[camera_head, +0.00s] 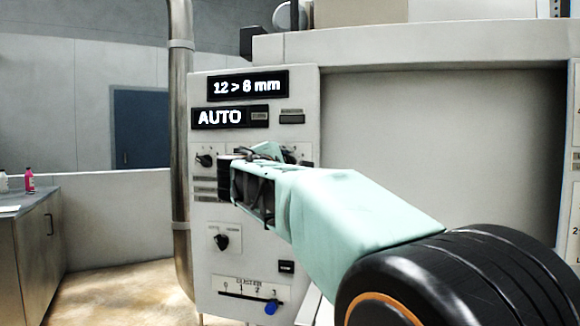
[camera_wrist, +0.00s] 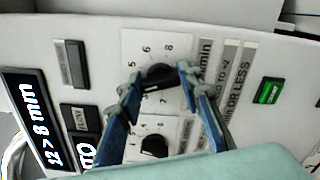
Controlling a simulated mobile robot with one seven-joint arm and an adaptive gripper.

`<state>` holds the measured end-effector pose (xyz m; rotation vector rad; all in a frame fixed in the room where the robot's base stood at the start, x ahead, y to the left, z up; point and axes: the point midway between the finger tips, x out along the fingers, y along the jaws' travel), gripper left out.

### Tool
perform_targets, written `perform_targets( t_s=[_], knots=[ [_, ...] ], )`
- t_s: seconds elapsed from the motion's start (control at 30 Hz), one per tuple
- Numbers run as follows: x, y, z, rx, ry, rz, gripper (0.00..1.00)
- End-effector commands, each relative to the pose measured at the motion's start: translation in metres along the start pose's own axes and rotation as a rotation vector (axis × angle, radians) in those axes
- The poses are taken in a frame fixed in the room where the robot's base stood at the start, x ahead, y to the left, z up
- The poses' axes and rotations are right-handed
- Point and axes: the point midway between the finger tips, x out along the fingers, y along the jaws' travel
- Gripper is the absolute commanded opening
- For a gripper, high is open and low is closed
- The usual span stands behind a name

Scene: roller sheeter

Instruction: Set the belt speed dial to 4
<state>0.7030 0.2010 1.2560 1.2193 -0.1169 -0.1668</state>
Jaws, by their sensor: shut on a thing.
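The control panel (camera_head: 257,250) has a pair of dials in one row. In the wrist view, the upper dial (camera_wrist: 158,77) is a black knob on a white plate marked with numbers including 5, 6 and 8, beside a label ending in "min". My gripper (camera_wrist: 160,75) has one blue finger on each side of this knob and is shut on it. The fingers hide part of the scale, and I cannot tell the pointer's reading. In the head view, my gripper (camera_head: 266,152) and arm cover most of this right-hand dial.
The neighbouring dial (camera_wrist: 153,146) sits close below in the wrist view, and on the left in the head view (camera_head: 205,160). A lower dial (camera_head: 222,241), a blue slider knob (camera_head: 271,307) and a green lit button (camera_wrist: 269,91) are nearby. Displays (camera_head: 247,85) read "12 > 8 mm" and "AUTO".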

Motion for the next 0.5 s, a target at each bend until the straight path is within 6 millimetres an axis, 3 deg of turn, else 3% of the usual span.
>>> perform_targets(
  t_s=[0.17, 0.2, 0.33, 0.5],
  knots=[
    [0.0001, -0.0008, -0.0003, -0.001, 0.000, -0.001, 0.09],
    [0.0001, -0.0008, -0.0003, -0.001, 0.000, -0.001, 0.36],
    [0.0000, -0.0006, -0.0003, -0.002, 0.000, -0.001, 0.50],
    [0.0000, -0.0004, -0.0002, -0.002, 0.000, -0.001, 0.51]
  ],
)
